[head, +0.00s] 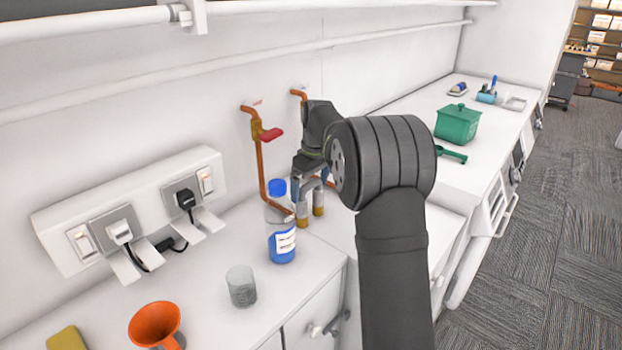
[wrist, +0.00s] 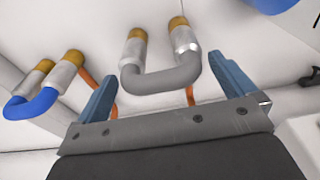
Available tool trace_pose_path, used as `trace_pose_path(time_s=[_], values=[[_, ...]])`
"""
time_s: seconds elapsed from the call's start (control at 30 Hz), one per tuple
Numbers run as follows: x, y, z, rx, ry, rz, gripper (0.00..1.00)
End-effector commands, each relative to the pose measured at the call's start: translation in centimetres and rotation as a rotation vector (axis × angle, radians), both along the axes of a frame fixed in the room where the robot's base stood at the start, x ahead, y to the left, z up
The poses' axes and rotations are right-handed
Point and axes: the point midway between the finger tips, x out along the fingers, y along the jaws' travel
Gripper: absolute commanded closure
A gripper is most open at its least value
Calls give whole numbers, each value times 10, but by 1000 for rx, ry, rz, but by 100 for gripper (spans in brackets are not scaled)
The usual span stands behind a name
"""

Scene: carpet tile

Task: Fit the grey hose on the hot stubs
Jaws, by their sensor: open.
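The grey hose (wrist: 165,80) is a U-shaped bend in the wrist view, with a silver sleeve at each end. Both sleeves meet brass-coloured ends (wrist: 178,22), and I see no clear gap; how deep they sit I cannot tell. My gripper (wrist: 162,68) is open, its two blue fingers on either side of the grey hose and apart from it. In the head view my gripper (head: 310,183) is just above two metal-and-brass stubs (head: 302,212) by the wall; my arm hides much of this spot. A blue hose (wrist: 32,106) bridges another pair of stubs.
Copper pipes (head: 262,165) with a red valve handle (head: 270,134) run down the wall. A blue-capped bottle (head: 281,245) stands close to the stubs. A grey cup (head: 241,286) and an orange funnel (head: 155,323) are nearer on the counter. A green bin (head: 457,124) stands further back.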

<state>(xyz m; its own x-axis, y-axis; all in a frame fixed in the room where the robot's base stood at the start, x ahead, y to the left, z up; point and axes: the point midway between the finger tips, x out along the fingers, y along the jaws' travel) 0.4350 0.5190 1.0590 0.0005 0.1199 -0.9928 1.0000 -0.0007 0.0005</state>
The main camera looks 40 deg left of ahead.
Motion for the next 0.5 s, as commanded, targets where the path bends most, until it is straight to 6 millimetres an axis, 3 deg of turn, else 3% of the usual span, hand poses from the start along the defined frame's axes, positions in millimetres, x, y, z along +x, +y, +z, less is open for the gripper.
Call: trace_pose_path(time_s=[0.17,0.5], values=[[0,-1,17,3,-3,0,0],[0,-11,96,4,-3,0,0]])
